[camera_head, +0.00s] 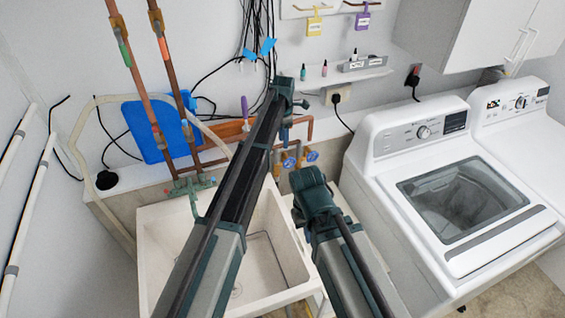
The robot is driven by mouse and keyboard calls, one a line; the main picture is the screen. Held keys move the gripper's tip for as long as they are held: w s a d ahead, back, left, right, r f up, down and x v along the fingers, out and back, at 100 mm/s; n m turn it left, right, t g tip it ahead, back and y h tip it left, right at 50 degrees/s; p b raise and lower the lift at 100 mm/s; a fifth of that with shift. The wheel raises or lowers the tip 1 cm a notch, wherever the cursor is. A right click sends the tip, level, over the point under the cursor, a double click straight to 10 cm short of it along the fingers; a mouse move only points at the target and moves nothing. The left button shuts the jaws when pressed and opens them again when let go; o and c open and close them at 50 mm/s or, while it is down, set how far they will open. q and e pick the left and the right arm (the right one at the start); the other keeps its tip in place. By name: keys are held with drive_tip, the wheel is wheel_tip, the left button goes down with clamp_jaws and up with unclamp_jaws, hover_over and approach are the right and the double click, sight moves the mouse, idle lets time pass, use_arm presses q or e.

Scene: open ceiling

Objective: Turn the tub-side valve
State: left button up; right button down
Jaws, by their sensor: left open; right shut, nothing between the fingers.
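Two small blue-handled valves sit on brass and copper pipework low on the back wall, between the tub and the washer. The left one (289,162) is nearer the white utility tub (160,245); the right one (311,156) is beside it. My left gripper (287,118) is open, above the valves and apart from them in the picture. My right gripper (311,182) is shut and empty, just below the valves in the picture. Its fingertips are mostly hidden, and I cannot tell whether it touches a valve.
A tap (188,186) with a red handle stands at the tub's back edge under copper pipes (135,65). A top-load washer (400,150) stands close on the right. A small shelf (345,75) and black cables (255,35) are on the wall behind.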

sight(284, 162)
use_arm(q)
wheel_tip(284, 162, down, 14)
drive_tip(key=b, duration=1.3)
drive_tip(key=shift+b, duration=0.3)
drive_tip(key=shift+r, duration=0.1)
clamp_jaws()
